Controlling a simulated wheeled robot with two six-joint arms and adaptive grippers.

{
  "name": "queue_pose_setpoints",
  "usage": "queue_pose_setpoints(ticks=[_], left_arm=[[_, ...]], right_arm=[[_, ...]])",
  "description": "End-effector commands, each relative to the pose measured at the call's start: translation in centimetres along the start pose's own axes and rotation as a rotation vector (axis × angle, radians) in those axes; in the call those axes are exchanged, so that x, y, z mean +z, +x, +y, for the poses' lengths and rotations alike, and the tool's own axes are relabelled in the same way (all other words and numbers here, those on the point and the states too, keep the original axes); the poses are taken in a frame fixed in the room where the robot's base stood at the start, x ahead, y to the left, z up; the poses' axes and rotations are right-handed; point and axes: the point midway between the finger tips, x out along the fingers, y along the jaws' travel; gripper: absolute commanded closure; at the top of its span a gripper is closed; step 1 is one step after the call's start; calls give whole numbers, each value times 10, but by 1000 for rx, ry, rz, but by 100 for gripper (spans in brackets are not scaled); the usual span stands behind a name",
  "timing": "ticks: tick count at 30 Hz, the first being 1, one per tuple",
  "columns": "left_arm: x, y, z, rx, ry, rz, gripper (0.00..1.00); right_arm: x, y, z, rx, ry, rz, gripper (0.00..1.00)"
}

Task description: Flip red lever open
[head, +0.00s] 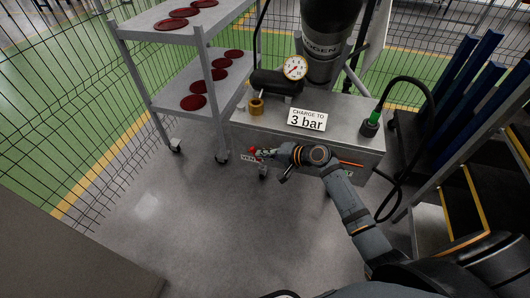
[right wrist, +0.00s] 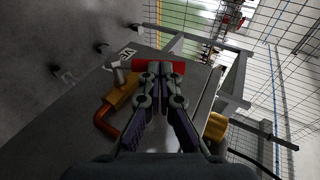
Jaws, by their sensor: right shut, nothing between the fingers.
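The red lever (right wrist: 177,67) shows in the right wrist view as a short red bar at the fingertips, partly hidden behind them. In the head view a small red piece of it (head: 251,151) shows at the cart's front left, by a white label. A brass valve body (right wrist: 122,94) with an orange-red pipe (right wrist: 107,124) sits beside it in the wrist view. My right gripper (head: 264,153) is shut and empty, its tips (right wrist: 161,68) close against or just in front of the lever; I cannot tell whether they touch. My left gripper is not in view.
The metal cart (head: 355,118) carries a pressure gauge (head: 295,68), a sign reading "CHARGE TO 3 bar" (head: 307,119) and a green-black hose connector (head: 371,122). A shelf rack (head: 210,75) with red discs stands left. Floor in front of the cart is clear.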

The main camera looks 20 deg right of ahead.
Motion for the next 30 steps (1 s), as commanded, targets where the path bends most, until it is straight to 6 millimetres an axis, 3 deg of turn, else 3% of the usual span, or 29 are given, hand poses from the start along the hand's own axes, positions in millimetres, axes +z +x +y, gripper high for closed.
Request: queue_pose_setpoints(ticks=[8,15,21,30], left_arm=[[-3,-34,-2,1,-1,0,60],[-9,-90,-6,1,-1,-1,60],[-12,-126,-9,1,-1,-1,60],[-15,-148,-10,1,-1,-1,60]], right_arm=[[1,2,-12,83,-15,-1,100],[3,10,-24,262,-49,-3,100],[6,22,-22,450,-88,-5,100],[9,41,-13,724,-145,-4,100]])
